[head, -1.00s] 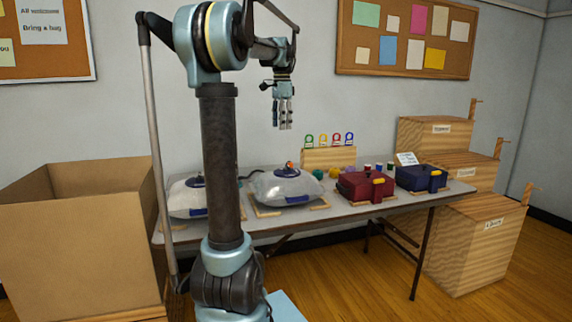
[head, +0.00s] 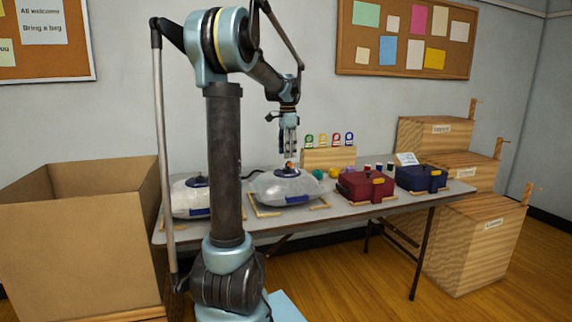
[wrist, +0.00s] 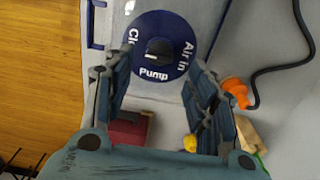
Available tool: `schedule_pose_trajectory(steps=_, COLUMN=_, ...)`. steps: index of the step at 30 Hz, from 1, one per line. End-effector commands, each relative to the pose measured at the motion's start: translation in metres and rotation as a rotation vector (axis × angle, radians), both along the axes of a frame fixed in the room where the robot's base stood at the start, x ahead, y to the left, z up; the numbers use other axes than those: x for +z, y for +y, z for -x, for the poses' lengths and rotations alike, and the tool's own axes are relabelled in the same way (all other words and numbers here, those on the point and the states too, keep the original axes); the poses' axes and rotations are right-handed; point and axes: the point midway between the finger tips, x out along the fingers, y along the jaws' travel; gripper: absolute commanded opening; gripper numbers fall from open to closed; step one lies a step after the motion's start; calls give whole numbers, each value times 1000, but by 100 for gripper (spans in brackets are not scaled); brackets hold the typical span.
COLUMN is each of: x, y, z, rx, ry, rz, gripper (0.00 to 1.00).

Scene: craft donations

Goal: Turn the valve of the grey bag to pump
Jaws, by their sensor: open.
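The grey bag (head: 288,186) lies puffed up on the table, with a blue valve on top. The wrist view shows the round blue valve dial (wrist: 178,30) with white words "Pump", "Air in" and a partly hidden one starting "Cl". A black knob (wrist: 158,49) stands at its centre; a small pale mark shows on it, but I cannot tell which word it points to. My gripper (head: 289,152) is open and empty, pointing down just above the bag's valve. In the wrist view its fingers (wrist: 155,85) spread on both sides of the lower dial, apart from the knob.
An orange hose end (wrist: 236,92) with a black hose lies beside the bag. A whiter bag (head: 190,200) lies to the left. Red (head: 364,187) and blue (head: 421,178) cases stand to the right, with a wooden rack (head: 328,158) behind. A large cardboard box (head: 80,240) stands left.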

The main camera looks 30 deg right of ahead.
Motion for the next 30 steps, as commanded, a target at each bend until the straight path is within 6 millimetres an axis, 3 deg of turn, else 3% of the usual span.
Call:
schedule_pose_trajectory(steps=9, x=-43, y=0, z=0, rx=0, ry=0, rz=0, gripper=52)
schedule_pose_trajectory(steps=22, x=-52, y=0, z=0, rx=1, ry=0, rz=0, gripper=52)
schedule_pose_trajectory(steps=23, x=-52, y=0, z=0, rx=1, ry=0, rz=0, gripper=49)
schedule_pose_trajectory(steps=28, x=-52, y=0, z=0, rx=1, ry=0, rz=0, gripper=11)
schedule_pose_trajectory(steps=30, x=-52, y=0, z=0, rx=1, ry=0, rz=0, gripper=7)
